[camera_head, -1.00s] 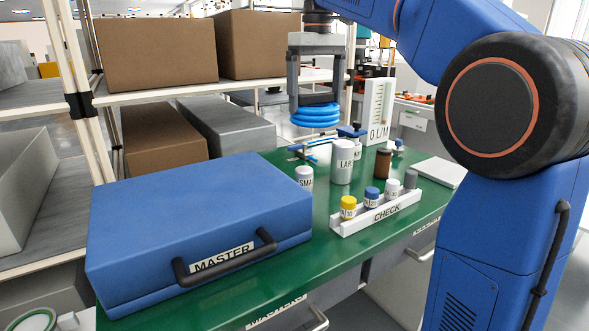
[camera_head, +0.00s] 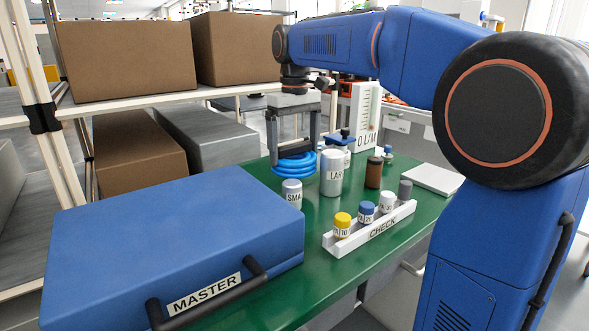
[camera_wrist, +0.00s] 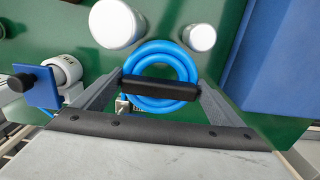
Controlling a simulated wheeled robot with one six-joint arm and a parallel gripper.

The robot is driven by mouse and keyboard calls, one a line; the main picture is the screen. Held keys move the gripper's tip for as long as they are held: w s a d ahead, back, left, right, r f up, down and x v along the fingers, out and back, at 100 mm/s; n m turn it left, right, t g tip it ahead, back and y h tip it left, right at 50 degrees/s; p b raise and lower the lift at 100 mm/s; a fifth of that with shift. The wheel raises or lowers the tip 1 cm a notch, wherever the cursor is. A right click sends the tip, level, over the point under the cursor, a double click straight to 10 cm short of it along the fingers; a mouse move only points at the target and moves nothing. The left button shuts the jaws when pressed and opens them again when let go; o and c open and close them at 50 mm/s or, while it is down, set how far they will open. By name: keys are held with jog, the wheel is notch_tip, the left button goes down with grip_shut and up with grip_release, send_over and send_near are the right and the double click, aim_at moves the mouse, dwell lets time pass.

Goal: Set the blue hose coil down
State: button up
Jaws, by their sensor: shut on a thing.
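The blue hose coil (camera_head: 294,165) hangs between the fingers of my gripper (camera_head: 296,150), low over the back of the green table (camera_head: 285,300). In the wrist view the coil (camera_wrist: 184,62) is a round stack of blue loops, with a dark bar across it between the fingertips of my gripper (camera_wrist: 160,87). My gripper is shut on the coil. Whether the coil's underside touches the table cannot be told. A white cylinder marked SMA (camera_head: 292,194) stands just in front of it, and a larger one marked LAR (camera_head: 332,172) stands to its right.
A blue MASTER case (camera_head: 170,240) fills the table's left side. A white CHECK rack (camera_head: 372,231) with several small capped bottles stands at the front right. A brown bottle (camera_head: 374,172), a flow gauge (camera_head: 366,115) and a white pad (camera_head: 433,179) are farther right. Shelves with boxes (camera_head: 124,57) stand behind.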

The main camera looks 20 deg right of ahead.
aim_at(295, 168)
jog(key=shift+f, duration=2.8)
jog(key=shift+f, duration=0.1)
jog(key=o, duration=1)
jog(key=shift+o, duration=0.2)
